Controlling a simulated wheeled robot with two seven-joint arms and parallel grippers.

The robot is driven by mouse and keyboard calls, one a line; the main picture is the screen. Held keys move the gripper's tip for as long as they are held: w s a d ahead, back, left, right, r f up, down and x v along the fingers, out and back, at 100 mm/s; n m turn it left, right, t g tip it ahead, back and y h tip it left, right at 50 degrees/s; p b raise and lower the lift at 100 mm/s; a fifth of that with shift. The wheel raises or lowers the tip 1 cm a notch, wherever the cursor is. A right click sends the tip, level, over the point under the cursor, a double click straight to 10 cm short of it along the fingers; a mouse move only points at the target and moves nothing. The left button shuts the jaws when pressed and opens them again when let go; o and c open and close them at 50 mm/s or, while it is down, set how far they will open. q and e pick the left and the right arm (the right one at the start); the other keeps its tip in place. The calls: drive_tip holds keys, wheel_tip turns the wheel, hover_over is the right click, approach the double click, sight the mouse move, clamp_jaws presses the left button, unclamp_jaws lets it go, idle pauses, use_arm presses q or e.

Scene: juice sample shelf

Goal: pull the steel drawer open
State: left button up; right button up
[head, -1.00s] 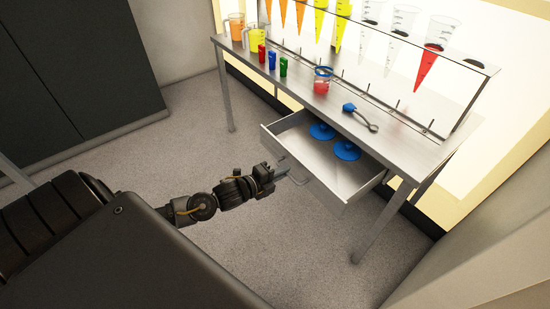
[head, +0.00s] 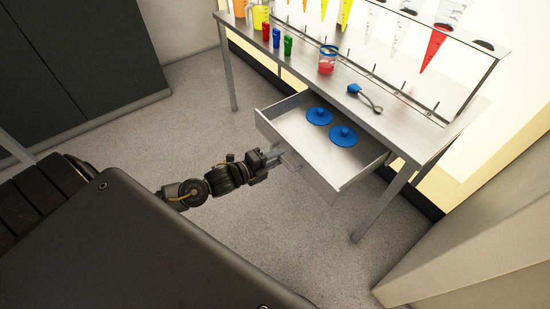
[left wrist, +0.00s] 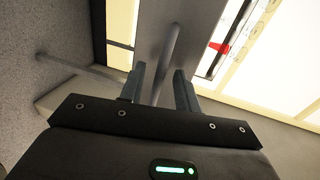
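The steel drawer (head: 311,176) is slid out from under the steel table, with its inside showing. Two round blue lids, one farther back (head: 319,115) and one nearer (head: 343,135), lie in it. My left gripper (head: 278,156) is at the drawer's front, at the handle (head: 291,161). In the left wrist view, the handle bar (left wrist: 168,55) runs between the two fingers of my left gripper (left wrist: 160,84). The fingers stand apart, with a gap showing beside the bar. My right gripper is out of view.
On the steel table (head: 410,135) stand a jar with red content (head: 327,62), small red, blue and green containers, and a blue-ended tool (head: 362,95). A rack holds several coloured cones. A table leg (head: 382,207) stands right of the drawer. The floor (head: 250,235) in front is clear.

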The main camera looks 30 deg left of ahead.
use_arm(q)
drive_tip(key=v, duration=1)
drive_tip(key=shift+s, duration=0.35)
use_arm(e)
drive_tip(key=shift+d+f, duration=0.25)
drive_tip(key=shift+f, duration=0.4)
use_arm(q)
drive_tip(key=shift+a+r, duration=0.1)
drive_tip(key=shift+a, duration=0.05)
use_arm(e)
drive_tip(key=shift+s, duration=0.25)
